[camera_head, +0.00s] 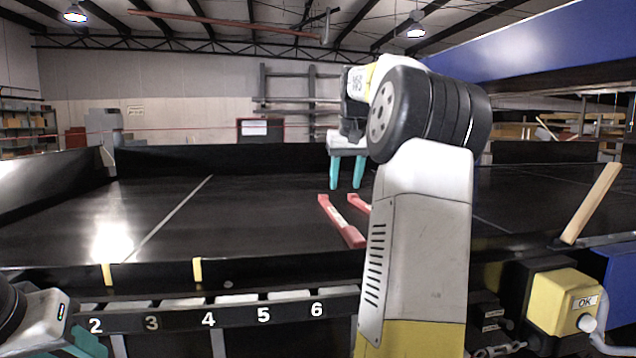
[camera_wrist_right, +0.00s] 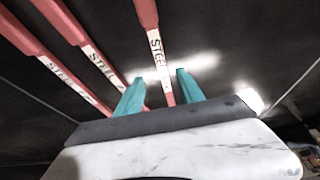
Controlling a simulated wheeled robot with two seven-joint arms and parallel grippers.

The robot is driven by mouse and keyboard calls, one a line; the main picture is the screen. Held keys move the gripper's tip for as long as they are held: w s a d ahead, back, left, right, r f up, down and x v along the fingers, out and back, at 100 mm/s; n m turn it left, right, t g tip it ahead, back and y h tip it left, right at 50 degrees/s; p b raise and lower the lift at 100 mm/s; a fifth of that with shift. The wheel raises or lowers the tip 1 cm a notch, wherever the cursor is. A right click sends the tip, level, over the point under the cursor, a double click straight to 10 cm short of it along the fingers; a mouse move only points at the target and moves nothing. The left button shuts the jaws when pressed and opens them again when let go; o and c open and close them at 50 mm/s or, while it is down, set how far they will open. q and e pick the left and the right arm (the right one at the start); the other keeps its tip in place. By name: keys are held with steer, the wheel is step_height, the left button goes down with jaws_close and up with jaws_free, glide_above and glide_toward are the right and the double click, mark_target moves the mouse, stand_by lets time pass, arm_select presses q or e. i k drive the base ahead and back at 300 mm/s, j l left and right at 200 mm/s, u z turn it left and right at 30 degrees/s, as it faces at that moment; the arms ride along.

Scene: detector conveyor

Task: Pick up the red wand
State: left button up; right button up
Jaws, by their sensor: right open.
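Red wands with white "STEEL" labels lie on the black conveyor. Two show in the head view, a nearer red wand (camera_head: 341,222) and a second one (camera_head: 358,203) partly hidden by my right arm. The right wrist view shows three: a left wand (camera_wrist_right: 50,62), a middle wand (camera_wrist_right: 88,45) and a right wand (camera_wrist_right: 148,18). My right gripper (camera_head: 346,187) is open, its teal fingers pointing down. In the right wrist view (camera_wrist_right: 160,78) the right wand runs between its fingers. My left gripper (camera_head: 85,345) is cut off at the lower left corner.
The black conveyor (camera_head: 90,215) is otherwise bare on the left, with a pale line across it. A numbered rail (camera_head: 180,322) runs along the front. A yellow OK button box (camera_head: 562,298) stands at right, near a wooden bar (camera_head: 592,203). A blue beam (camera_head: 545,45) hangs upper right.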

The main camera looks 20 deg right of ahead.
mark_target(354, 237)
steer(key=j+z, duration=0.75)
steer(key=k+j+z, duration=0.15)
steer(key=j+z, duration=0.2)
